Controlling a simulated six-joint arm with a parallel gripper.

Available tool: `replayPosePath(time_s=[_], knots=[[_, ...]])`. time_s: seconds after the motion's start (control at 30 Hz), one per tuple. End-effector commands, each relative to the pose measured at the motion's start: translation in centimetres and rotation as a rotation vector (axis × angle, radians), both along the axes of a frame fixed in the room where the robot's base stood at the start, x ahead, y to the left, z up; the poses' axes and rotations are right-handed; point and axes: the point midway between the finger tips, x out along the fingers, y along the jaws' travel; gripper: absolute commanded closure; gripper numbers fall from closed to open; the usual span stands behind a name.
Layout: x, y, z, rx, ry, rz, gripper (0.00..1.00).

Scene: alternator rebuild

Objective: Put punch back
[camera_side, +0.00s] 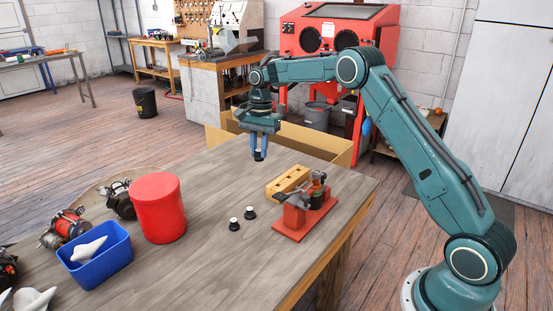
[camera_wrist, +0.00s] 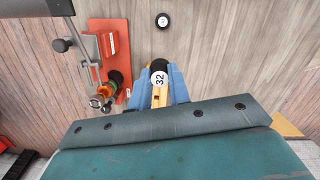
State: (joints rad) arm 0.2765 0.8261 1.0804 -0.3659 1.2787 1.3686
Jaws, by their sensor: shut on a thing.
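My gripper (camera_side: 258,152) hangs above the table with its blue fingers pointing down, shut on a dark punch (camera_side: 258,156). In the wrist view the held punch (camera_wrist: 160,78) shows a white face marked 32, between the fingers (camera_wrist: 160,84). A light wooden block (camera_side: 286,181) with holes lies on the table, right of and below the gripper in the side view. Part of the block (camera_wrist: 156,100) shows between the fingers in the wrist view. Two other black punches with pale tops, one nearer (camera_side: 234,224) and one farther (camera_side: 250,212), stand on the table in front of the block.
A red-based press (camera_side: 298,222) stands beside the block, close to it. A red cylinder (camera_side: 158,208), a blue bin (camera_side: 98,260) and alternators (camera_side: 68,228) are at the left. A cardboard-coloured box (camera_side: 335,146) is behind the table. The table's middle is mostly clear.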

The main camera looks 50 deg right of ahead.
Motion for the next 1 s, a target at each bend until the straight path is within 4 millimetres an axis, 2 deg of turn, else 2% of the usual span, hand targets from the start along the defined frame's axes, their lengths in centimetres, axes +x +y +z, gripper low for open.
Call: replayPosePath(time_s=[0.6, 0.8, 1.0], knots=[[-0.1, 0.0, -11.5, -0.001, 0.004, -0.001, 1.0], [0.0, 0.0, -13.5, -0.002, 0.002, 0.0, 1.0], [0.0, 0.0, -13.8, -0.001, 0.001, 0.0, 1.0]])
